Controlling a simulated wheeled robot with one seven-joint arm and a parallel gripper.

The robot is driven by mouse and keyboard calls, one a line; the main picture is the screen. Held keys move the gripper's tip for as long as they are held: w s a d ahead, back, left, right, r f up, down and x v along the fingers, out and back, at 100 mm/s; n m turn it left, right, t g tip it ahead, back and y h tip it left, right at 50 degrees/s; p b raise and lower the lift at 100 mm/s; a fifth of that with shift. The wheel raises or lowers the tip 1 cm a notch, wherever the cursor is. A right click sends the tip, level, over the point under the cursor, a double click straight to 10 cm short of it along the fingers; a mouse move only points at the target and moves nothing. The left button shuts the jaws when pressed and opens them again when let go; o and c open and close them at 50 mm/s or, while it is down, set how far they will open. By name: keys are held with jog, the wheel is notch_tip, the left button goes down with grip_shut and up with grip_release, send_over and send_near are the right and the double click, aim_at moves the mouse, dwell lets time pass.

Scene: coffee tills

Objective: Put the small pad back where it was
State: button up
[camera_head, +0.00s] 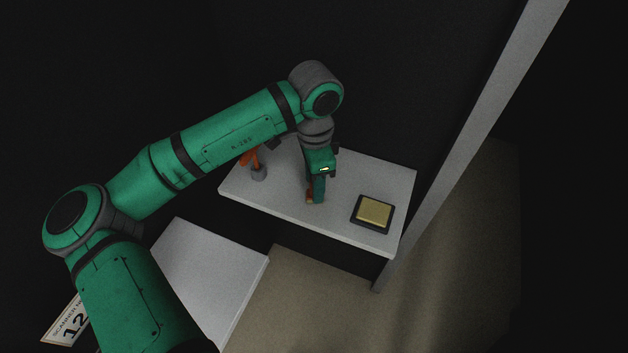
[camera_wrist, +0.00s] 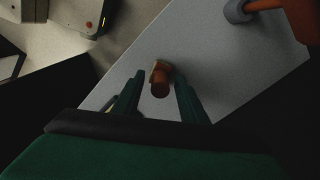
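A small square pad with a yellowish top and dark rim (camera_head: 373,213) lies flat on the right part of the white table; I cannot tell whether it is the task's small pad. My gripper (camera_head: 314,202) points down over the middle of the table, left of that pad. In the wrist view its two green fingers (camera_wrist: 159,78) stand apart, with a small orange-brown cylinder with a tan end (camera_wrist: 160,88) between them. Gaps show on both sides of the cylinder. It also shows beside the fingertips in the head view (camera_head: 309,199).
An orange item in a grey round holder (camera_head: 258,172) stands at the table's left back; it also shows in the wrist view (camera_wrist: 238,10). A grey post (camera_head: 470,140) rises past the table's right edge. A lower white surface (camera_head: 205,270) is at front left. The white table (camera_head: 345,228) has free room around the pad.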

jog(key=shift+r, duration=0.1)
notch_tip(320, 180, up, 12)
dwell(0.5)
dwell(0.5)
